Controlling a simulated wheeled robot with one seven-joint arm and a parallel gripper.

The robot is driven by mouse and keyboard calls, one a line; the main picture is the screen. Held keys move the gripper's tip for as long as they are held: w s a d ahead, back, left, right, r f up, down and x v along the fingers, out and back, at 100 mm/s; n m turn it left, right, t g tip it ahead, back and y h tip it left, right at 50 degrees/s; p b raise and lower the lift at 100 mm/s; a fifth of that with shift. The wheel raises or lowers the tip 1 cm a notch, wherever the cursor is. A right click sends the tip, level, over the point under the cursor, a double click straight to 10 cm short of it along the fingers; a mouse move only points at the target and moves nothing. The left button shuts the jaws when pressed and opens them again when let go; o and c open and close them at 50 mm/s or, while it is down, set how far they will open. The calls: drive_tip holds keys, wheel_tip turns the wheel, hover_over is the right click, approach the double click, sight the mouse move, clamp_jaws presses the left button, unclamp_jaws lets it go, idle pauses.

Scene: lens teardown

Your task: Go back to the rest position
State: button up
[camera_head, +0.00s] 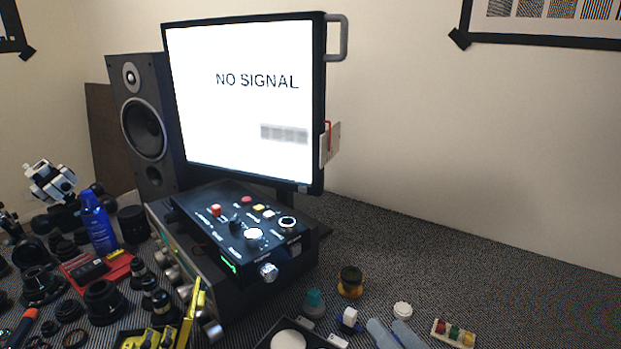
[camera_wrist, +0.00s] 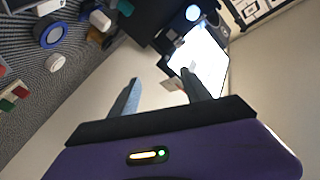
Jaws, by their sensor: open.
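My gripper (camera_wrist: 160,76) shows in the wrist view with its two dark fingers spread apart. Nothing is between them. Its purple body with a small lit indicator fills the bottom of that view. The fingers point toward the wall and the bright monitor screen (camera_wrist: 207,62), which lies beyond the right finger. No contact with any object shows.
The monitor (camera_head: 240,100) reads "NO SIGNAL" behind a black control box (camera_head: 240,225). A speaker (camera_head: 140,120) stands at left. Lens parts and a blue bottle (camera_head: 97,222) crowd the table's left. Small parts, including a white cap (camera_head: 402,310), lie in front. The table's right is mostly clear.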

drive_tip(key=s+d+f+m+t+h, duration=0.1)
drive_tip(key=s+d+f+h, duration=0.1)
drive_tip(key=s+d+h, duration=0.3)
drive_tip(key=s+d+f+h, duration=0.2)
drive_tip(key=s, duration=0.5)
drive_tip(key=s+a+n+g+p, duration=0.1)
drive_tip(key=s+n+g, duration=0.1)
drive_tip(key=s, duration=2.1)
drive_tip(key=shift+s+n+h+p, duration=0.2)
drive_tip(key=shift+n+h+p, duration=0.2)
drive_tip(key=shift+c, duration=0.5)
idle(0.3)
